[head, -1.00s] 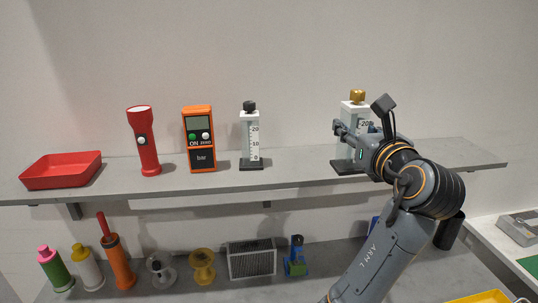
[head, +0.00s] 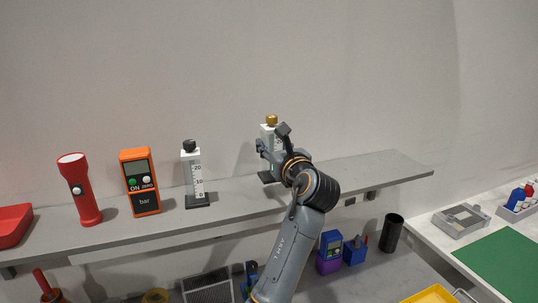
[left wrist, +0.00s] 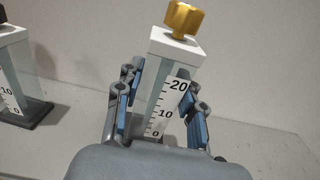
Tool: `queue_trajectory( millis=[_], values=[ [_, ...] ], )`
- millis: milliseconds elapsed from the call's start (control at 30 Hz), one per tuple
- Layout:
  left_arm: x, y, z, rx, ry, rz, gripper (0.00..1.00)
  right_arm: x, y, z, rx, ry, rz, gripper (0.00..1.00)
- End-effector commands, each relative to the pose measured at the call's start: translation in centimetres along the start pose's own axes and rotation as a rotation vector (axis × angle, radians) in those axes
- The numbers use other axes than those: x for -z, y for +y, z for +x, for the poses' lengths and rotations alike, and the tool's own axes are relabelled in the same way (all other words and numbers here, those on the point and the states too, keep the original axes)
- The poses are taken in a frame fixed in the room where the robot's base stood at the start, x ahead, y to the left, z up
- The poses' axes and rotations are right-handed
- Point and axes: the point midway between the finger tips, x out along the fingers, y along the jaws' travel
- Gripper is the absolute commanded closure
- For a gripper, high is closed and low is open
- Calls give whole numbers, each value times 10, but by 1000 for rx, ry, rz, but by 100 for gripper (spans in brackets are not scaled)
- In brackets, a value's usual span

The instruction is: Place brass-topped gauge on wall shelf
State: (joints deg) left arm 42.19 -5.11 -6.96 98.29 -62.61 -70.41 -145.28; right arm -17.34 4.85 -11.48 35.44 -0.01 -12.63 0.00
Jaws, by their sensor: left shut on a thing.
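The brass-topped gauge (head: 268,130) is a clear, white-capped column with a brass knob, a 0–20 scale and a dark base. It stands upright at the wall shelf (head: 365,172), its base at about the shelf's surface; I cannot tell whether it touches. My left gripper (head: 268,152) is shut on its column. In the left wrist view the fingers (left wrist: 158,100) lie on both sides of the gauge (left wrist: 176,48), and its base is hidden. A similar gauge with a black knob (head: 194,172) stands further left on the shelf. My right gripper is not in view.
An orange meter (head: 140,182), a red flashlight (head: 80,190) and a red tray (head: 12,226) stand left on the shelf. The shelf right of my gripper is clear. Below are a black cup (head: 391,233) and blue items (head: 331,244). A green mat (head: 505,262) lies at right.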

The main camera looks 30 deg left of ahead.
Motion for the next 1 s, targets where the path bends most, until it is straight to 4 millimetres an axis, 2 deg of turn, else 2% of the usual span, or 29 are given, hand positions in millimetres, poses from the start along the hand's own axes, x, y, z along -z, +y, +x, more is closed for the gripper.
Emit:
queue_trajectory(
  millis=[167, 400, 800, 833, 900, 1000],
  values=[
    [10, 1, 9, 0, -1, 2, 100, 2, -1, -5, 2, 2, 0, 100],
    [42, 1, 12, 1, -2, 2, 100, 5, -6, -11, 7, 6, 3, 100],
    [47, 1, 12, 1, -3, 1, 100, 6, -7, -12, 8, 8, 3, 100],
    [48, 1, 12, 1, -1, 1, 55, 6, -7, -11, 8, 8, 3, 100],
    [48, 1, 12, 1, -1, 0, 41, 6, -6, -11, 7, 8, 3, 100],
    [48, 1, 12, 1, -1, 0, 39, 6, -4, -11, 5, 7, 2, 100]
  ],
)
